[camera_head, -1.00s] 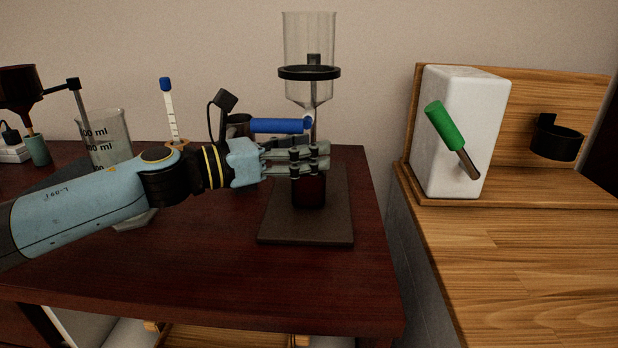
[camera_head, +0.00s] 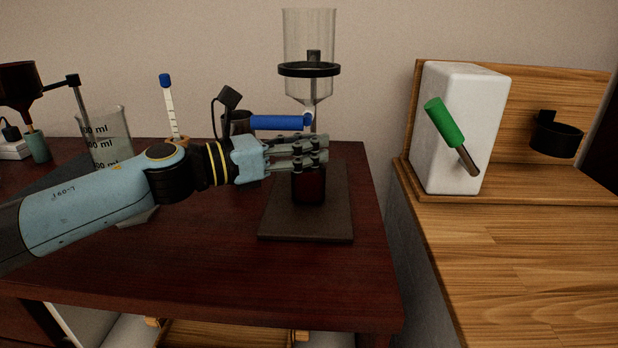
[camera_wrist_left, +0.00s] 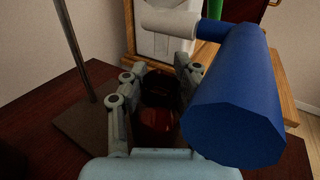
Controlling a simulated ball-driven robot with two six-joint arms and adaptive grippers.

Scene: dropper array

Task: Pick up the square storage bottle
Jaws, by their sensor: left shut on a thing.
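The square storage bottle (camera_head: 309,187) is dark with reddish contents, under the glass dropper funnel on the stand's dark base plate. My left gripper (camera_head: 312,152) comes in from the left and is shut on the bottle's upper part. In the left wrist view, the bottle (camera_wrist_left: 157,118) shows between the two fingers of the left gripper (camera_wrist_left: 150,92). The bottle looks upright. The fingers hide its top in the head view, and I cannot tell whether its bottom touches the plate. My right gripper is not in view.
The glass funnel (camera_head: 309,40) with its blue valve handle (camera_head: 279,122) is just above my gripper. The stand's base plate (camera_head: 305,225) lies below. A beaker (camera_head: 108,140) stands at left. A white block (camera_head: 463,125) with a green handle (camera_head: 444,123) stands on the wooden counter at right.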

